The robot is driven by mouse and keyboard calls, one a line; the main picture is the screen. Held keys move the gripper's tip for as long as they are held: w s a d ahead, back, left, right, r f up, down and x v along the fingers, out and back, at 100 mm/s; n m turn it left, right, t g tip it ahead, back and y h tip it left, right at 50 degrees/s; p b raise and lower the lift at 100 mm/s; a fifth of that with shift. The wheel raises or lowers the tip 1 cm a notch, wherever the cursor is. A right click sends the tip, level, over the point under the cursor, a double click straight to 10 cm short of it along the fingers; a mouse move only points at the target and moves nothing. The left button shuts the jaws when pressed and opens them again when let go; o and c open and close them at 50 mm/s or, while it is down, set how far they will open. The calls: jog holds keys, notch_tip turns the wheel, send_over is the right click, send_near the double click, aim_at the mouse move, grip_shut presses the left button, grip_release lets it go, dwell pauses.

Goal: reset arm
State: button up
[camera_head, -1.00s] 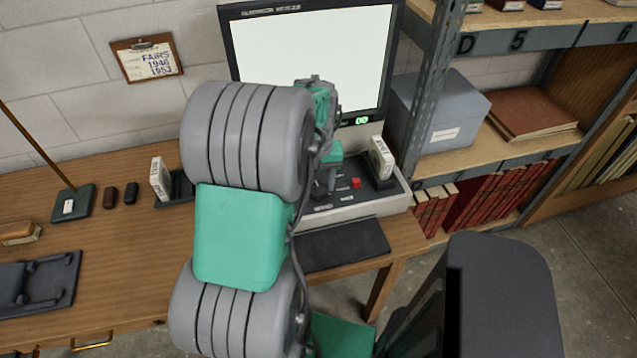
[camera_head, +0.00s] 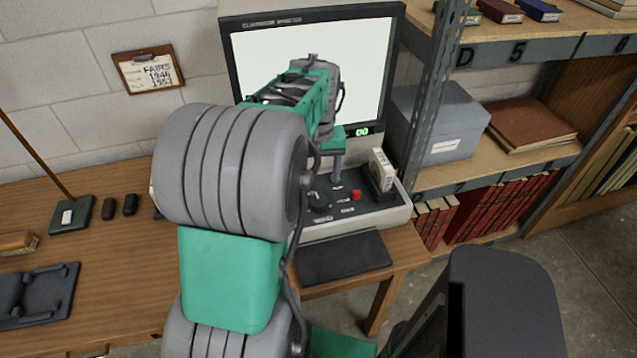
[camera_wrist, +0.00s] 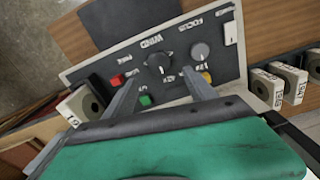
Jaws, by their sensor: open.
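My gripper (camera_wrist: 161,76) is open and empty, its two fingers apart above the control panel (camera_wrist: 180,84) of a film reader. In the wrist view the panel's WIND knob (camera_wrist: 159,64) lies between the fingertips, and the FOCUS knob (camera_wrist: 200,51) is beside the right one. Red (camera_wrist: 117,80), green (camera_wrist: 146,100) and yellow (camera_wrist: 206,77) buttons also show there. I cannot tell the exact height of the fingers over the panel. In the head view my arm crosses in front of the reader's lit blank screen (camera_head: 255,55) and hides part of the panel.
A white film box (camera_head: 381,170) stands at the panel's right. A dark mat (camera_head: 343,257) lies in front of the reader. Metal shelving with a grey box (camera_head: 440,125) rises close on the right. The wooden desk (camera_head: 125,255) has bare room left of my arm.

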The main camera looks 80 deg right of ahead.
dwell(0.3)
jog(key=shift+d+m, duration=0.25)
jog(key=shift+m, duration=0.85)
jog(key=a+f, duration=0.1)
jog(key=f, duration=0.1)
jog(key=a+f, duration=0.2)
jog(key=shift+s+a+f, duration=0.15)
send_over(305, 228)
jog(key=shift+f, duration=0.5)
jog(key=w+a+r+n+t+h, duration=0.1)
jog(key=w+a+r+n, duration=0.2)
jog(key=w+a+n, duration=1.05)
jog(key=w+a+r, duration=0.1)
jog(key=w+a, duration=0.2)
jog(key=a, duration=0.4)
jog(key=w+a+r+n+t, duration=0.1)
jog(key=w+a+r, duration=0.1)
jog(key=a, duration=0.5)
jog(key=w+a+r+n+t+y, duration=0.1)
jog(key=w+a, duration=0.4)
jog(key=a, duration=0.2)
jog(key=shift+r, duration=0.4)
